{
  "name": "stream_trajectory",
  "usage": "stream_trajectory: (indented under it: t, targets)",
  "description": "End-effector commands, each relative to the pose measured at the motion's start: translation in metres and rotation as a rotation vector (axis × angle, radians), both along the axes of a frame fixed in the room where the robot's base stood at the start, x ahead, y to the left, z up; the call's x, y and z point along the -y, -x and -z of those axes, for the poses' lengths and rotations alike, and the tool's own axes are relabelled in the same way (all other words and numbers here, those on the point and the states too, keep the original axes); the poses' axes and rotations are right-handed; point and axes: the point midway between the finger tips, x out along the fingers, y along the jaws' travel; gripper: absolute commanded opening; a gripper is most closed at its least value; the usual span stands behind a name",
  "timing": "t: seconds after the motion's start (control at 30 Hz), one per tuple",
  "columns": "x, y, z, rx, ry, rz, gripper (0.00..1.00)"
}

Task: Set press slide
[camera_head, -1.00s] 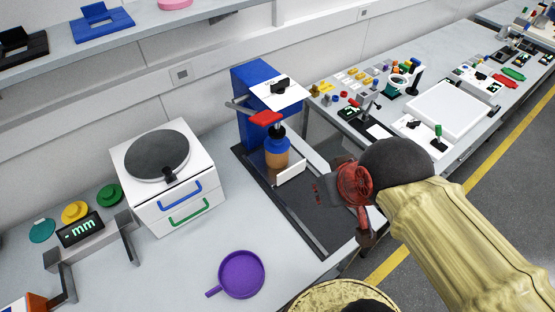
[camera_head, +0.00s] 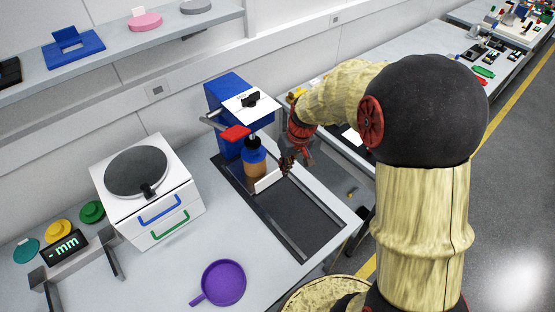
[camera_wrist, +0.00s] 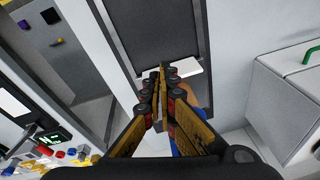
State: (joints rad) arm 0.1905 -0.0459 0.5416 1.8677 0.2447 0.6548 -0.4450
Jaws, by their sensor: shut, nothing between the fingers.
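The press has a blue body (camera_head: 224,88), a white top panel, a red-ended lever (camera_head: 235,133) and a dark-topped, blue-and-orange cylinder (camera_head: 254,168) beneath. A white upright plate (camera_head: 268,181) stands in front of the cylinder on a dark slide track (camera_head: 300,212) with pale rails. My gripper (camera_head: 286,165) is shut and empty, just right of the white plate in the head view. In the wrist view, my shut fingertips (camera_wrist: 161,70) lie close beside the white plate (camera_wrist: 186,67), over the dark track (camera_wrist: 150,35). I cannot tell whether they touch it.
A white drawer unit (camera_head: 150,190) with blue and green handles stands left of the press. A purple pan (camera_head: 222,282) lies on the front bench. A display gauge (camera_head: 68,247) and coloured discs are far left. My arm hides part of the right bench.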

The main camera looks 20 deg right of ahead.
Motion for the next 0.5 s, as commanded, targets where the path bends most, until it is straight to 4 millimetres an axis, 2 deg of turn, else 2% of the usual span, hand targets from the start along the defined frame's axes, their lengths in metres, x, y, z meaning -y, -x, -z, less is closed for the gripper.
stream_trajectory:
  t: [0.03,0.1,0.2,0.37,0.5]
  targets:
    - [0.003,-0.02,0.006,0.033,0.005,-0.037,0.0]
    - [0.005,-0.045,-0.002,0.099,0.023,-0.091,0.0]
    - [0.008,-0.064,-0.013,0.163,0.049,-0.154,0.0]
    - [0.009,-0.067,-0.012,0.184,0.072,-0.219,0.0]
    - [0.008,-0.07,-0.001,0.183,0.073,-0.229,0.0]
